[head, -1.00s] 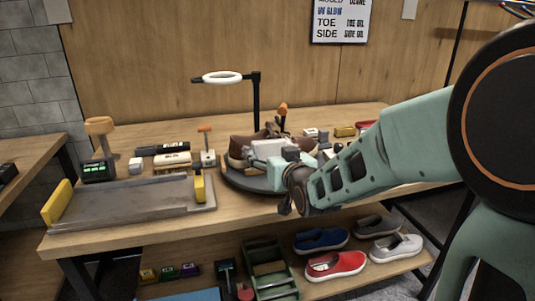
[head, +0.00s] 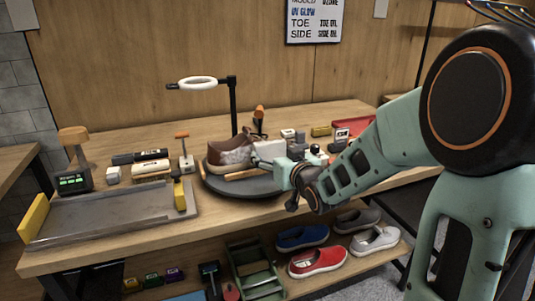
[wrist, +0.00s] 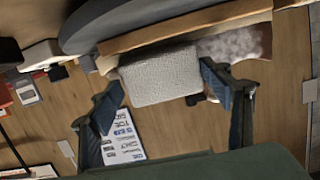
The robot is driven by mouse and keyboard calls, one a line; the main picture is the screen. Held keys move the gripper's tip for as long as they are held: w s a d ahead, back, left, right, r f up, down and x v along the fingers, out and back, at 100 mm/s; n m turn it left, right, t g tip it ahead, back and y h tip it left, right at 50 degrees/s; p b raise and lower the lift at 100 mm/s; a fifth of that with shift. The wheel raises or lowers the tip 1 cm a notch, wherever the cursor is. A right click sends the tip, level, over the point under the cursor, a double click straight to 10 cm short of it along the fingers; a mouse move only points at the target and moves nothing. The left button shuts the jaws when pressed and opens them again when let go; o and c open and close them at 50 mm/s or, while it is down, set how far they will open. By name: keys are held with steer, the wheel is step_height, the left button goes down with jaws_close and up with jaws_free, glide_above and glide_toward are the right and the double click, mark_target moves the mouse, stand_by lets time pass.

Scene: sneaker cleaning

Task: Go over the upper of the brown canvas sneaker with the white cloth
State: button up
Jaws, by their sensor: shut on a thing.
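The brown canvas sneaker (head: 229,150) sits on the dark round turntable (head: 247,187), with a pale, foam-like patch on the side of its upper. My gripper (head: 284,170) is at the right end of the sneaker and is shut on the white cloth (head: 268,150), a thick pad. In the wrist view the cloth (wrist: 160,76) lies between the two fingers of my gripper (wrist: 161,82). The foamy brown upper (wrist: 237,46) shows beside it, partly hidden behind the cloth. I cannot tell whether cloth and upper touch.
A ring lamp (head: 198,83) on a black post stands behind the turntable. A metal tray (head: 115,215), a scale (head: 74,181) and brushes (head: 151,171) fill the bench's left. A red tray (head: 354,127) is at the right. Shoes (head: 318,261) stand on the shelf below.

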mark_target(229, 158)
steer(key=shift+w, duration=0.15)
steer(key=shift+a+f+b, duration=0.1)
steer(key=shift+a+b, duration=0.45)
steer(key=shift+b, duration=0.05)
steer(key=shift+s+a+b, duration=0.25)
steer(key=shift+a+b, duration=0.2)
steer(key=shift+a, duration=0.25)
steer(key=shift+s+a+b, duration=0.25)
steer(key=shift+a+b, duration=0.15)
steer(key=shift+a, duration=0.3)
steer(key=a+b, duration=0.2)
steer(key=a, duration=0.1)
steer(key=shift+s+f+b, duration=0.1)
steer(key=shift+s+b, duration=0.2)
steer(key=shift+s, duration=0.1)
steer(key=shift+s+a, duration=0.1)
steer(key=shift+a, duration=0.3)
steer(key=a+b, duration=0.2)
steer(key=b, duration=0.1)
steer(key=shift+s+a+b, duration=0.25)
steer(key=shift+s+b, duration=0.05)
steer(key=shift+s+a+b, duration=0.1)
steer(key=shift+a+b, duration=0.4)
steer(key=shift+a, duration=0.1)
steer(key=shift+b, duration=0.3)
